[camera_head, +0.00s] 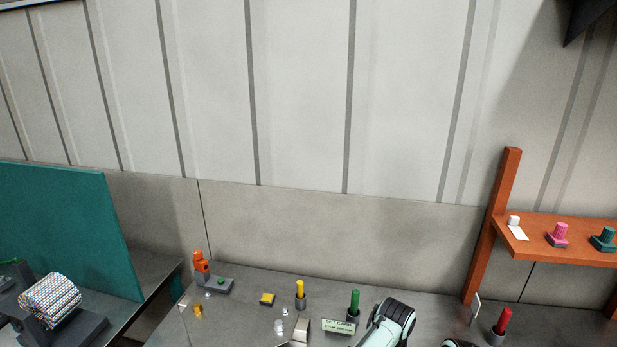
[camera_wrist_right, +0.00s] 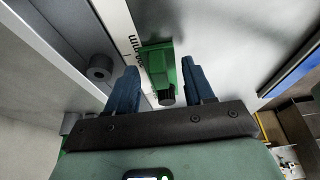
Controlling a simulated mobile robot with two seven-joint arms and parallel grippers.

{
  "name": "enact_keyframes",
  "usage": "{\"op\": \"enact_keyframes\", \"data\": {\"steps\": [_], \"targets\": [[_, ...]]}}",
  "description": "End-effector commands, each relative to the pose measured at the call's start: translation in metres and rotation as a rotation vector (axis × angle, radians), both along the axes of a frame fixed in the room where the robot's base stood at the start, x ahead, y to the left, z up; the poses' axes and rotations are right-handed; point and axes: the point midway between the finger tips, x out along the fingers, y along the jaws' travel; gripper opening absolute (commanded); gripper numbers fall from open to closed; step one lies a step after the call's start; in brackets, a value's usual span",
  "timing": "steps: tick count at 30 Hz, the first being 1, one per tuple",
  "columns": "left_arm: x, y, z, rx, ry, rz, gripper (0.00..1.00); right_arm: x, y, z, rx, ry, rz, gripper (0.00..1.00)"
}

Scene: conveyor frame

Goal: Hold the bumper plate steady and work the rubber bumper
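In the right wrist view, my right gripper (camera_wrist_right: 163,88) has two blue fingers spread apart. A green block-like part (camera_wrist_right: 157,62) lies ahead between the fingertips, with visible gaps either side. A dark round stub (camera_wrist_right: 166,97) sits at its near end. These look like the bumper plate and rubber bumper, but I cannot be sure. Neither can be made out with certainty in the head view. There, a pale green and black part of my arm (camera_head: 391,322) shows at the bottom edge, with no fingers visible. My left gripper is not in view.
In the head view, a grey bench (camera_head: 250,310) holds a yellow peg (camera_head: 300,288), a green peg (camera_head: 355,301), a red peg (camera_head: 503,321) and an orange fixture (camera_head: 201,264). An orange shelf (camera_head: 570,240) stands right, a teal panel (camera_head: 65,225) left.

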Motion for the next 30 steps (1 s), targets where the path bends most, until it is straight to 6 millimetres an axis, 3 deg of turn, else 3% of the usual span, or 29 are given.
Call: {"op": "enact_keyframes", "data": {"steps": [8,21,30], "targets": [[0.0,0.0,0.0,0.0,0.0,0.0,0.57,0.0,-0.003,0.007,-0.002,0.0,-0.001,0.53],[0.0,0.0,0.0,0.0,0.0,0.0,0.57,-0.007,-0.032,0.089,-0.002,-0.003,-0.002,0.53],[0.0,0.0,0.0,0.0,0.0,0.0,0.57,-0.01,-0.04,0.113,0.0,-0.001,-0.001,0.53]]}}
